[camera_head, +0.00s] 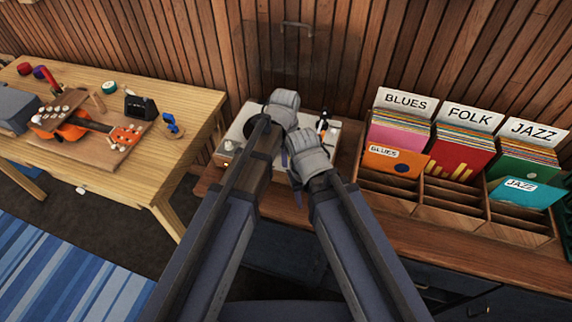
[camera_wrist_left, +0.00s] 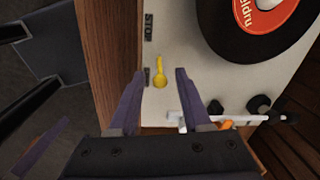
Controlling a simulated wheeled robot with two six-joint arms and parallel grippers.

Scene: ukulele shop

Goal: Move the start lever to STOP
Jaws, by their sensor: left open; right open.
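In the left wrist view, a small yellow lever (camera_wrist_left: 159,68) sits on the pale deck of the record player (camera_wrist_left: 180,28), beside a dark lower label (camera_wrist_left: 147,77) too small to read surely. The STOP label (camera_wrist_left: 148,27) is further up along the same edge. My left gripper (camera_wrist_left: 160,72) is open, with one finger on each side of the lever; contact is not clear. In the head view, my left gripper (camera_head: 284,156) is over the record player (camera_head: 233,131), and its arm hides the lever. My right gripper (camera_head: 297,194) is open and empty just in front of the player.
A black record with a red label (camera_wrist_left: 265,18) lies on the player, and a white tonearm (camera_wrist_left: 225,118) is close to my left fingers. Record bins (camera_head: 430,212) stand right on the counter. A workbench (camera_head: 185,107) with a ukulele (camera_head: 70,131) is at left.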

